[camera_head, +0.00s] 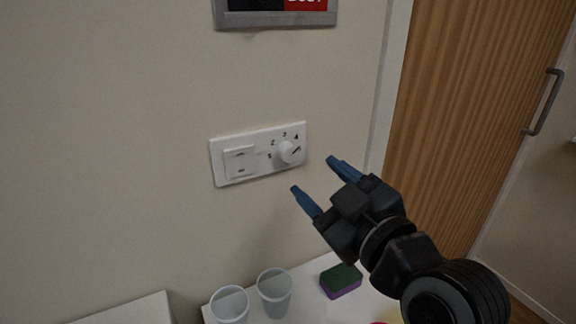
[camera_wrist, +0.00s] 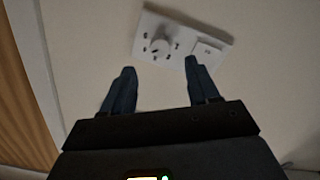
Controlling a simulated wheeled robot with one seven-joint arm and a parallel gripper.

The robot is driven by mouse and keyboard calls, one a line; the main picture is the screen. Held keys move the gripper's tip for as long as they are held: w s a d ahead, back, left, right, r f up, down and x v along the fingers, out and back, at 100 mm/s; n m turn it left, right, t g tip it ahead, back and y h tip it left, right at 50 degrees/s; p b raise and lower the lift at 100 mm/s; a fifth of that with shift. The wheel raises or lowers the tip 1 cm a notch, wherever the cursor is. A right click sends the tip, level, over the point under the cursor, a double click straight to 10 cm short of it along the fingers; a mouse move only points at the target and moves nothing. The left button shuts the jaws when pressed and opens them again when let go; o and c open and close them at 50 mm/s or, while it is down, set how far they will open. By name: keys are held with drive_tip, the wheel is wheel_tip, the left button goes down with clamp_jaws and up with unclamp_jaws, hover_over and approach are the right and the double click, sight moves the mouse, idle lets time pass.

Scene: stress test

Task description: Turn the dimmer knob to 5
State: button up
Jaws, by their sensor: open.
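The white dimmer knob (camera_head: 289,152) sits on the right part of a white wall plate (camera_head: 226,178), with the numbers 1 to 4 readable around it. A dark line on the knob points toward the upper right; a 5 cannot be made out. A rocker switch (camera_head: 239,161) is on the plate's left part. My gripper (camera_head: 318,181) is open and empty, below and right of the knob and apart from it. In the wrist view the knob (camera_wrist: 160,47) and plate (camera_wrist: 187,35) lie beyond my open blue fingertips (camera_wrist: 160,68), appearing upside down.
Two clear cups (camera_head: 229,304) (camera_head: 274,291) and a green and purple sponge (camera_head: 341,281) stand on a white surface (camera_head: 302,290) below the plate. A framed sign (camera_head: 277,19) hangs above. A wooden door (camera_head: 470,110) with a metal handle (camera_head: 544,102) is at right.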

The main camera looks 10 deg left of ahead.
sight(291, 155)
drive_tip(key=p+x, duration=0.1)
drive_tip(key=x, duration=0.7)
drive_tip(key=shift+s+r+p, duration=0.1)
drive_tip(key=shift+p, duration=0.25)
drive_tip(key=c, duration=1)
drive_tip(key=shift+c, duration=0.2)
